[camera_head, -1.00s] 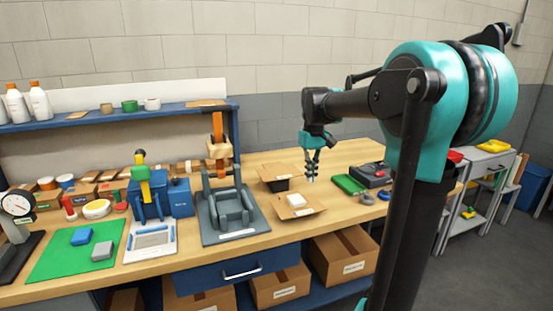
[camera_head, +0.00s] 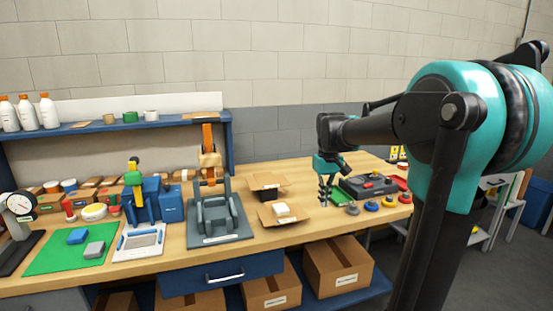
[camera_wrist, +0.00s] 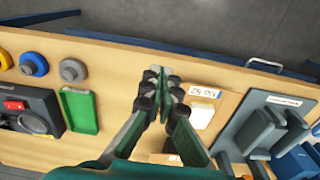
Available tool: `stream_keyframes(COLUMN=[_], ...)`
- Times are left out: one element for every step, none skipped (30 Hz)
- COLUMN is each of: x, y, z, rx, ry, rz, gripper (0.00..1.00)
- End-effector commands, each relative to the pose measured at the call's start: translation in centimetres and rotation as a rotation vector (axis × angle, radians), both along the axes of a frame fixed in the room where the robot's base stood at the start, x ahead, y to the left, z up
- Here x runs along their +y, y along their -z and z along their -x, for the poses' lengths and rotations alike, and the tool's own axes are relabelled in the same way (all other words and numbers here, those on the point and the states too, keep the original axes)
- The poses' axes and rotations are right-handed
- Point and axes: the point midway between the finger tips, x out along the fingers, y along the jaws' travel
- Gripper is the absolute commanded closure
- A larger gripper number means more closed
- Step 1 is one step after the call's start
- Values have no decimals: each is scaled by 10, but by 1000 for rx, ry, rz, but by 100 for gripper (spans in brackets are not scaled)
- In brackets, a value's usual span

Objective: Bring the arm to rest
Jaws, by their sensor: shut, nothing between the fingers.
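My teal and black arm reaches over the wooden workbench (camera_head: 240,250) from the right in the head view. My gripper (camera_head: 325,200) points down in front of the green tray (camera_head: 340,197), to the right of the cardboard tray (camera_head: 267,216) holding a white block (camera_head: 283,210). Its fingers are shut with nothing between them. In the wrist view my gripper (camera_wrist: 162,84) shows closed fingertips, with the green tray (camera_wrist: 79,110) on the left and the white block (camera_wrist: 202,114) on the right. The exact height above the bench is hard to tell.
A grey press fixture (camera_head: 218,222) and a blue fixture (camera_head: 146,200) stand to the left. Several coloured knobs (camera_head: 372,206) line the right edge. Cardboard boxes (camera_head: 338,266) sit below.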

Motion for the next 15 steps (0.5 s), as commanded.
stream_keyframes(x=[-2, -2, -3, -4, -5, -7, -8, -9, -10, -12, -13, -15, -16, -18, -20], y=[6, 8, 13, 17, 21, 27, 32, 37, 44, 50, 56, 65, 73, 82, 94], z=[5, 8, 12, 15, 18, 24, 28, 33, 39, 44, 50, 59, 67, 75, 88], rx=[-7, -12, -19, -26, -34, -42, -50, -60, -71, -80, -91, -105, -118, -132, -152], ry=[7, 11, 17, 23, 29, 38, 45, 52, 61, 70, 79, 91, 102, 113, 132], rz=[-1, -2, -2, -3, -4, -5, -6, -8, -8, -10, -12, -14, -16, -18, -21], gripper=[100, 100, 100, 100, 100, 100, 100, 100, 100, 100, 100, 100, 100, 100, 100])
